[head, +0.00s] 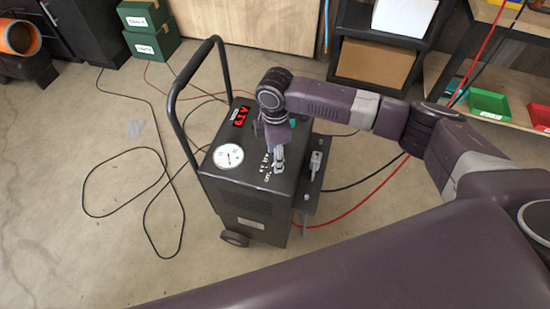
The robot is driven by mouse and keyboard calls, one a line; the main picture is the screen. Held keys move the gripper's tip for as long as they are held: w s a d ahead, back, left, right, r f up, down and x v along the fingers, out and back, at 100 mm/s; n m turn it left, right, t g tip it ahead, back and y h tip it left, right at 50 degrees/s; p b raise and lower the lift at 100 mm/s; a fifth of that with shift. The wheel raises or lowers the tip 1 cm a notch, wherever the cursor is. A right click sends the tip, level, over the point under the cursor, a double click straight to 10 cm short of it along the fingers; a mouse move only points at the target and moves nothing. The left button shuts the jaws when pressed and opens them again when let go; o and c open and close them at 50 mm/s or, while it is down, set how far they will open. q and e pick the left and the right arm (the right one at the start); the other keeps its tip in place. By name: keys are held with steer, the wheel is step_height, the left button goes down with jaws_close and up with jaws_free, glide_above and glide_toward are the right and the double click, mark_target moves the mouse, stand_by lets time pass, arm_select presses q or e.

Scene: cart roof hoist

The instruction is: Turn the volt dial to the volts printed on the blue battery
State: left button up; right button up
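The dark grey charger cart (255,205) stands on the floor in the middle of the head view. Its top carries a round white gauge (228,156), a red lit display (240,116) and small white markings (266,167). My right gripper (278,160) points down at the top panel beside these markings. Its fingers are small and close to the panel, so I cannot tell whether they are open or shut. The volt dial is not clearly visible; the gripper may cover it. I see no blue battery. My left gripper is out of view.
A black handle (178,110) rises at the cart's left. Grey clamps (315,165) sit on its right side. Black cables (145,150) and a red cable (365,200) lie on the floor. Green boxes (150,40) and a shelf with a cardboard box (375,64) stand behind.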

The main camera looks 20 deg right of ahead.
steer(key=shift+f, duration=1.05)
steer(key=shift+c, duration=0.6)
steer(key=c, duration=1)
steer(key=shift+r+p, duration=0.15)
steer(key=shift+p, duration=0.35)
steer(key=shift+c, duration=0.2)
steer(key=m+p, duration=0.5)
steer(key=p, duration=0.2)
steer(key=shift+s+r+m, duration=0.1)
steer(key=shift+r+m, duration=0.05)
steer(key=shift+m, duration=0.15)
steer(key=shift+m+p, duration=0.95)
steer(key=shift+m, duration=0.15)
steer(key=shift+f+m+p, duration=0.2)
steer(key=shift+m+p, duration=0.55)
steer(key=shift+m, duration=0.25)
